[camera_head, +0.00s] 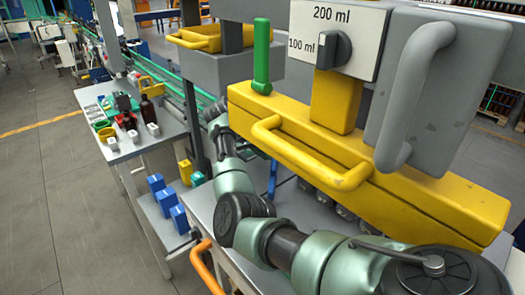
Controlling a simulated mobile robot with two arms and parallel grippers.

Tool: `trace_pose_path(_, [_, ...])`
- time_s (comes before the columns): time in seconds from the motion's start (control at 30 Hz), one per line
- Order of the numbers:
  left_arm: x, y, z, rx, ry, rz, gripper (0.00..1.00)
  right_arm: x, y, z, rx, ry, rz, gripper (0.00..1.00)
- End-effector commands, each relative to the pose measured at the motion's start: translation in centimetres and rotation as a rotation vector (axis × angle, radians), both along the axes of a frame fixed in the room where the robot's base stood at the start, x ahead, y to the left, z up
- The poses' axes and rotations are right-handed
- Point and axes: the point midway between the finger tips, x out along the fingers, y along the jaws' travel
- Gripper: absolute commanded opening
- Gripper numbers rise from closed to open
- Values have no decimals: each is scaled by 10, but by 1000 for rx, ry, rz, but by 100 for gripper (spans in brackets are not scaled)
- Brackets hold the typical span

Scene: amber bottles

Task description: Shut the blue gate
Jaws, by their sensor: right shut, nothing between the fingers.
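A narrow blue upright piece (272,180) shows below the yellow beam of the filling machine, behind my right arm. It may be part of the blue gate; most of it is hidden, and I cannot tell how far open it stands. My right arm runs from the lower right to the machine's left post. My right gripper (214,108) is small at its far end, beside the post and the green conveyor rails, shut and empty. It is apart from the blue piece. My left gripper is out of view.
The machine has a yellow beam with a yellow handle (310,158), a green lever (262,58), a dial (334,49) and a grey handle (412,92). A side table (122,152) at left holds brown bottles (149,110). Blue boxes (167,203) sit below. Open floor lies left.

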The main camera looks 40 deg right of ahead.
Motion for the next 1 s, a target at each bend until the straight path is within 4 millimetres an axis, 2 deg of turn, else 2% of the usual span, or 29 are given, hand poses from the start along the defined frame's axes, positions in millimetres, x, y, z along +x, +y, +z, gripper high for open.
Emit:
trace_pose_path(0.17, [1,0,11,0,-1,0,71,-6,-10,3,-2,3,2,0])
trace_pose_path(0.47, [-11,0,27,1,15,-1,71,-15,-23,2,0,2,4,0])
trace_pose_path(1.0, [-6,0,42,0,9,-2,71,-26,-32,0,1,1,5,0])
